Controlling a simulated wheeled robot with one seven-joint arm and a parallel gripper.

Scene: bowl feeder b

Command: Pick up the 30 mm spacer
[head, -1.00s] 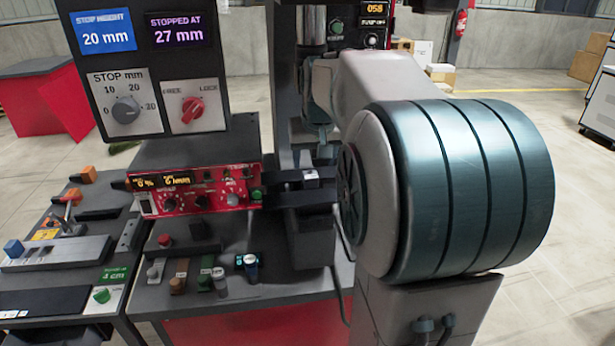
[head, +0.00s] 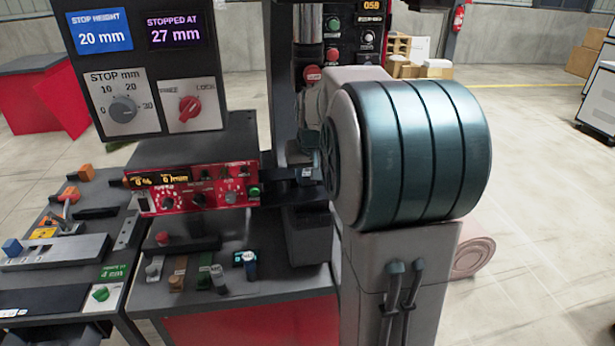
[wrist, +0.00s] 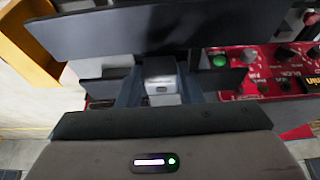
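A small grey block with a pale label (wrist: 160,80) sits between the two bluish fingers of my gripper (wrist: 160,92) in the wrist view. The label is too small to read, so I cannot tell whether it is the 30 mm spacer. The fingers are apart, one on each side of it; I cannot tell whether they touch it. In the head view my gripper (head: 306,172) is low at the dark bars right of the red panel, and my arm hides much of it.
A red control panel (head: 195,192) stands left of my gripper. Several small coloured knobs or pegs, including a blue-topped one (head: 249,264), stand on the front tabletop. A black display board (head: 145,60) stands behind at the left. A dark bar (wrist: 170,30) crosses the wrist view.

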